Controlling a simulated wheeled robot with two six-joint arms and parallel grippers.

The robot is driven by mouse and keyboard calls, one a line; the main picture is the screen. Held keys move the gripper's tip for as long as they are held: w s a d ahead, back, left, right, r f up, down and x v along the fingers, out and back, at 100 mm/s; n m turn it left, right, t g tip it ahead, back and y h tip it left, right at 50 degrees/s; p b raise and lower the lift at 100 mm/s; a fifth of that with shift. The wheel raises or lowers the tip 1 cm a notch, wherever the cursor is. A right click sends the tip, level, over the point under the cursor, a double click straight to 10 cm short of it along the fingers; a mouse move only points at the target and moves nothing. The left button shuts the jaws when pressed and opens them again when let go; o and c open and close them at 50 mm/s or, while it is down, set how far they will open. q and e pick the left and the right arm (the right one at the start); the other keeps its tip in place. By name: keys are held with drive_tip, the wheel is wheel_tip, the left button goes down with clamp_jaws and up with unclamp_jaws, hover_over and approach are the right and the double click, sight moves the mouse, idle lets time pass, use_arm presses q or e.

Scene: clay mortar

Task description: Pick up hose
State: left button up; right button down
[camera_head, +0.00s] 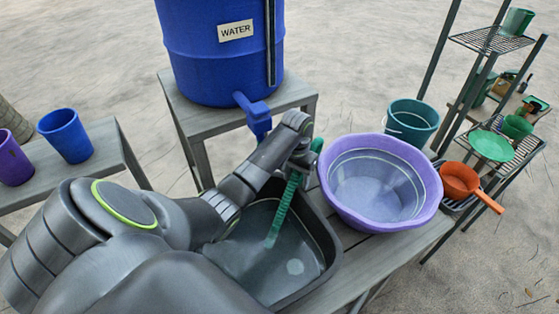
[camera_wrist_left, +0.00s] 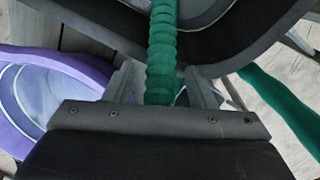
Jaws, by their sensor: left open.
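The green ribbed hose (camera_head: 280,215) hangs over the far rim of the dark grey basin (camera_head: 336,256), its lower end inside the basin. In the head view my left gripper (camera_head: 302,162) is at the upper part of the hose, by the basin's far edge. The left wrist view shows the hose (camera_wrist_left: 161,45) running between the two open fingers (camera_wrist_left: 161,85). I cannot tell whether either finger touches it. A further length of green hose (camera_wrist_left: 280,108) shows to the right there. My right gripper is not in view.
A purple bowl (camera_head: 433,185) stands right of the gripper, close to the basin, on the wooden bench (camera_head: 398,248). The blue water barrel (camera_head: 215,70) with its tap (camera_head: 256,118) is behind. A teal bucket (camera_head: 412,122), orange pot (camera_head: 459,180) and metal rack (camera_head: 490,40) stand at right.

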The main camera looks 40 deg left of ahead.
use_arm(q)
drive_tip(key=c, duration=1)
drive_tip(key=shift+o, duration=0.2)
wheel_tip(320, 180, up, 5)
drive_tip(key=shift+w+b, duration=0.1)
drive_tip(key=shift+b, duration=0.3)
wheel_tip(320, 180, up, 4)
drive_tip(key=p, duration=0.2)
drive_tip(key=shift+f+p, duration=0.15)
drive_tip(key=shift+p, duration=0.2)
drive_tip(key=shift+r+p, duration=0.9)
drive_tip(key=shift+r, duration=0.05)
drive_tip(key=w+r+p, duration=0.5)
drive_tip(key=w+r, duration=0.1)
drive_tip(key=r, duration=0.1)
drive_tip(key=shift+a, duration=0.3)
drive_tip(key=shift+r, duration=0.1)
